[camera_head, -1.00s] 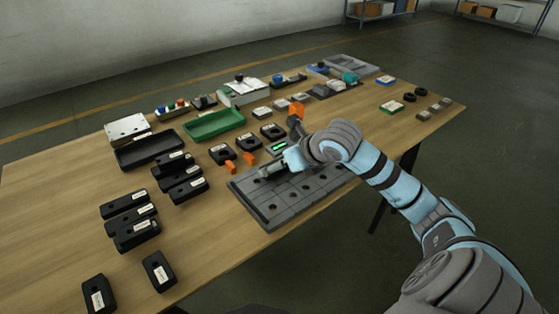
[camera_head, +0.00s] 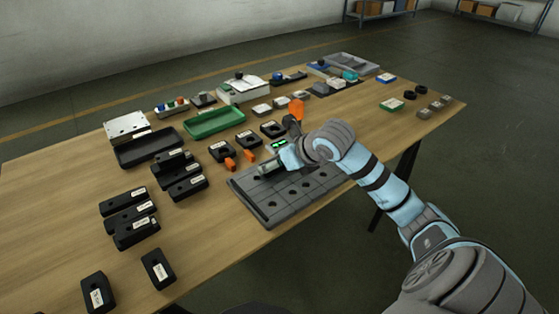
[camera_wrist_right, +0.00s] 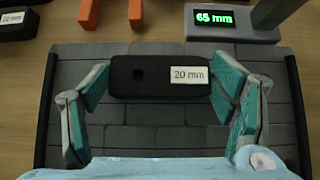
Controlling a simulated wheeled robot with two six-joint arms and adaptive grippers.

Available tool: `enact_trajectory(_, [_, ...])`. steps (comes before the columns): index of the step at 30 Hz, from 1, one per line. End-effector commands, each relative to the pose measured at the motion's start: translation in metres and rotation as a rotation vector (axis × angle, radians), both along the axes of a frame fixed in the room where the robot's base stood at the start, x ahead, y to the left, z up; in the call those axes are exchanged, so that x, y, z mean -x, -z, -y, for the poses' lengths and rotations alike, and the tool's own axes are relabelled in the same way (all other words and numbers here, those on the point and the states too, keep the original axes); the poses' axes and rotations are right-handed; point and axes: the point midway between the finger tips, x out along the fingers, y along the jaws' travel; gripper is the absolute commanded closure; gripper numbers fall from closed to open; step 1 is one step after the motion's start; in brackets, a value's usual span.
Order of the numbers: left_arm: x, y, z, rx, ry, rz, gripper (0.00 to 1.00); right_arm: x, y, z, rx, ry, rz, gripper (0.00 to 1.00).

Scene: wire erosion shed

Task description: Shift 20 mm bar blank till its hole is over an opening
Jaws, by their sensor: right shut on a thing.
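The 20 mm bar blank (camera_wrist_right: 150,76) is a black block with a dark round hole at its left and a white "20 mm" label at its right. It lies over the far part of the grey tiled plate (camera_wrist_right: 150,139). My right gripper (camera_wrist_right: 162,84) has a teal-padded finger at each end of the blank and is shut on it. In the head view my right gripper (camera_head: 273,167) is over the plate's far left part and largely hides the blank. Several round openings show along the plate's near part (camera_head: 296,196). No opening shows beneath the blank's hole. My left gripper is not in view.
A display reading "65 mm" (camera_wrist_right: 215,18) stands just behind the plate. Orange pieces (camera_wrist_right: 136,12) and black blocks (camera_head: 249,141) lie beyond it. More labelled black blocks (camera_head: 130,215) stand at the left. A green tray (camera_head: 214,122) is further back.

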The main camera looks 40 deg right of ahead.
Motion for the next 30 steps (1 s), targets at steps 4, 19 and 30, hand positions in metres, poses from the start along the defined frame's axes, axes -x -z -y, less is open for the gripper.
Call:
enact_trajectory(4, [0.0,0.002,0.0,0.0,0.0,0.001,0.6,-0.001,0.001,0.003,-0.001,-0.002,0.0,0.74])
enact_trajectory(19, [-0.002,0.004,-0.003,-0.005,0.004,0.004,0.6,-0.004,0.0,0.01,-0.001,-0.011,0.0,0.12])
enact_trajectory(30, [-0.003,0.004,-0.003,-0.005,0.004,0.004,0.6,-0.004,0.0,0.01,-0.001,-0.011,0.0,0.0])
